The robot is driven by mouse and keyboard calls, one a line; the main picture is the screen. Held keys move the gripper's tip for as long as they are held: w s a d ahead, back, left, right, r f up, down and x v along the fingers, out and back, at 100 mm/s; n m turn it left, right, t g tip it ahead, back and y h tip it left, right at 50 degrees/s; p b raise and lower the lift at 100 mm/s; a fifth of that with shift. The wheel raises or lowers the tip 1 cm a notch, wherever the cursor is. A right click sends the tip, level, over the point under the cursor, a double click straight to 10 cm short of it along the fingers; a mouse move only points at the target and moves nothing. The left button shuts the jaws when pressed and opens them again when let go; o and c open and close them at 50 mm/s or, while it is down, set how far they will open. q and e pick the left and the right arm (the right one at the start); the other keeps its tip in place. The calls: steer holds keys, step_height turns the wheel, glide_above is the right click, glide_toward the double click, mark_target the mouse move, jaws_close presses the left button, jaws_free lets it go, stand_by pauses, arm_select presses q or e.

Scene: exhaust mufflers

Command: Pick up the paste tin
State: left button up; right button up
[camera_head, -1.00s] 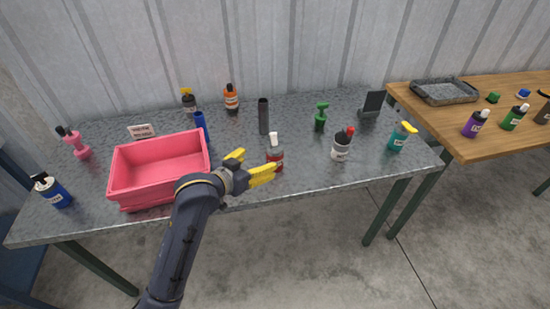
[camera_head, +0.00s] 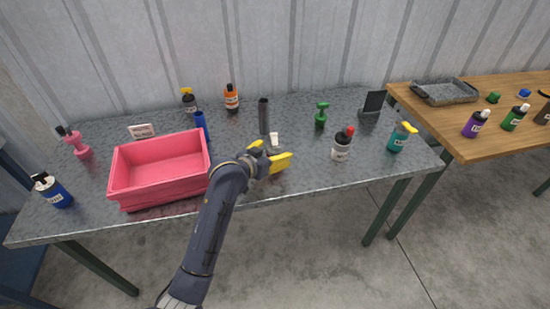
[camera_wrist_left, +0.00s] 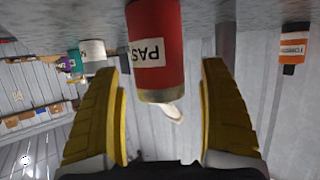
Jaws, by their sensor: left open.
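The paste tin (camera_wrist_left: 157,62) is a red container with a white label reading "PAS" and a pale top. In the left wrist view it stands upside down in the picture, between and just beyond my fingers. In the head view its white top (camera_head: 274,138) shows above my gripper, which hides most of the red body. My left gripper (camera_head: 271,155) is open, with its yellow fingers spread on either side of the tin; it also shows in the left wrist view (camera_wrist_left: 162,110). I cannot tell whether either finger touches it. My right gripper is not in view.
A pink bin (camera_head: 160,168) stands left of my gripper. A dark cylinder (camera_head: 263,116) stands behind the tin.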

arm_select(q)
steer(key=shift+w+d+f, duration=0.25)
steer(key=shift+w+d, duration=0.05)
steer(key=shift+w, duration=0.2)
steer(key=c, duration=1.3)
steer(key=shift+c, duration=0.4)
